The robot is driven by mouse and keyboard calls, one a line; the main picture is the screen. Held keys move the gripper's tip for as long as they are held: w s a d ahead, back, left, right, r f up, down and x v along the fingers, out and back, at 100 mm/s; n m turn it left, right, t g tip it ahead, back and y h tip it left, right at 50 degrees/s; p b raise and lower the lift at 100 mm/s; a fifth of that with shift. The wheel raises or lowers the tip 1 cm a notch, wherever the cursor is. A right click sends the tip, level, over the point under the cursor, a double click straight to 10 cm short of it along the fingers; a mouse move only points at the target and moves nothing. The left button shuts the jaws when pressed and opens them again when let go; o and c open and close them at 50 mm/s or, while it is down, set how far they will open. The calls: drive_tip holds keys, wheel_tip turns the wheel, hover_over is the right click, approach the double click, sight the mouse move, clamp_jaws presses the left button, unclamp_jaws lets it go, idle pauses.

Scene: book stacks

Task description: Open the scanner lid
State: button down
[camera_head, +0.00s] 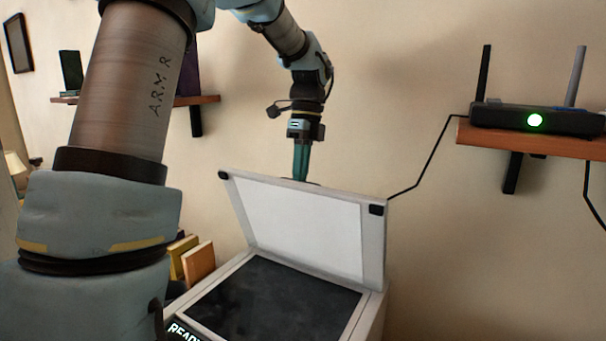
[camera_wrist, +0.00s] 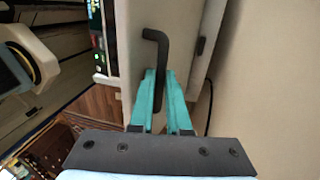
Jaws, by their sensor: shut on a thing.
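The scanner lid (camera_head: 310,228) stands raised at a steep angle, its white inner panel facing the camera in the head view. Below it, the dark glass of the scanner (camera_head: 270,298) is uncovered. My gripper (camera_head: 302,176) points down at the lid's top edge, and its fingertips are partly hidden there. In the wrist view my teal fingers (camera_wrist: 160,75) are shut on a bent black handle (camera_wrist: 158,42) on the lid's pale outer face (camera_wrist: 128,25).
A shelf (camera_head: 540,140) with a black router (camera_head: 535,120) is on the wall at right, its cable running down toward the scanner. Books (camera_head: 199,263) stand left of the scanner. The wall is close behind the lid.

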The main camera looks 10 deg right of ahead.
drive_tip(key=shift+w+d, duration=0.15)
drive_tip(key=shift+d, duration=0.1)
drive_tip(key=c, duration=1.1)
unclamp_jaws()
drive_tip(key=shift+w+d, duration=0.1)
drive_tip(key=shift+w, duration=0.05)
drive_tip(key=shift+c, duration=0.2)
drive_tip(key=shift+o, duration=1.3)
drive_tip(key=b+v, duration=0.2)
drive_tip(key=v, duration=0.8)
drive_tip(key=shift+r, duration=0.4)
